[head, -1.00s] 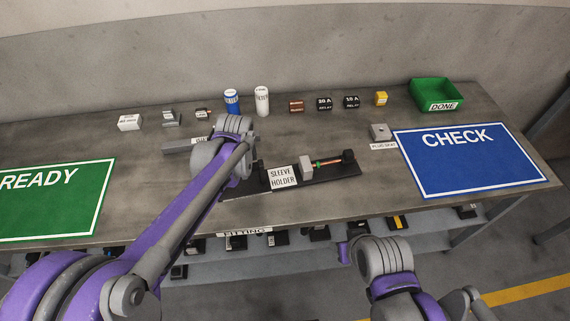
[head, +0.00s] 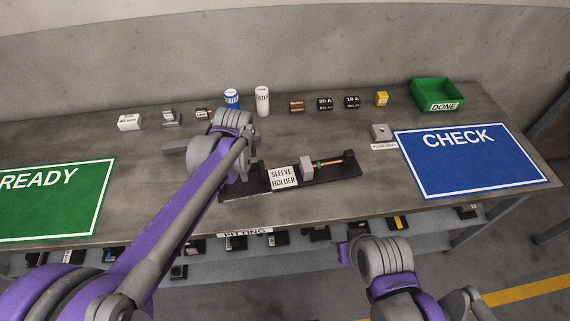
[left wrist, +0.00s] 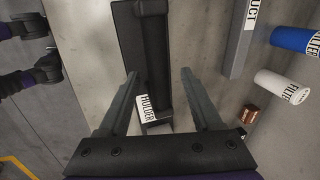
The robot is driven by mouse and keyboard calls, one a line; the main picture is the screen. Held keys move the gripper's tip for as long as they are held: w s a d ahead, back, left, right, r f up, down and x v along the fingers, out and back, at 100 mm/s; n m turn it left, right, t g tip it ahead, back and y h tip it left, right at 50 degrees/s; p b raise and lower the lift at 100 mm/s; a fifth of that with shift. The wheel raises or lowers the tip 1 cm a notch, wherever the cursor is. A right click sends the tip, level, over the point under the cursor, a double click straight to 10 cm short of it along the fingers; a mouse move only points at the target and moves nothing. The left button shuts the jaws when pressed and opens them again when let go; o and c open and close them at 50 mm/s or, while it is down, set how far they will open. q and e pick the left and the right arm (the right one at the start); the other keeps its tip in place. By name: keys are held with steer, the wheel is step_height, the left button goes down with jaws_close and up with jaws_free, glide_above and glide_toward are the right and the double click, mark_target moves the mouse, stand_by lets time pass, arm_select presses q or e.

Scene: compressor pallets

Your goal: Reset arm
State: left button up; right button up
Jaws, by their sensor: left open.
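My left arm (head: 200,195) reaches over the bench from the left in the head view, and its wrist hides its own jaws there. In the left wrist view my left gripper (left wrist: 160,78) is open and empty, its two fingers spread above the black sleeve holder (left wrist: 138,45). The holder (head: 330,173) lies on the bench with a white label and a thin orange and green part across its right end. My right arm (head: 385,265) is folded in front of the bench; its jaws cannot be made out.
A green READY mat (head: 60,212) lies left and a blue CHECK mat (head: 470,170) right. A green DONE bin (head: 437,92) stands at the back right. A blue bottle (head: 232,98), a white bottle (head: 262,101) and several small parts line the back. A lower shelf holds more parts.

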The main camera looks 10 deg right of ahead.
arm_select(q)
steer(key=v, duration=1)
steer(key=s+a+f+n, duration=0.2)
steer(key=s+a+n, duration=0.2)
steer(key=s, duration=0.3)
steer(key=s+a+f+n+t+p, duration=0.1)
steer(key=s+a+f+n, duration=0.2)
steer(key=s+n, duration=0.4)
steer(key=s+a+f+n+t+p, duration=0.1)
steer(key=s+a+f+n, duration=0.2)
steer(key=s+a+n, duration=0.2)
steer(key=s, duration=0.3)
steer(key=shift+a+n, duration=0.35)
steer(key=shift+n, duration=0.05)
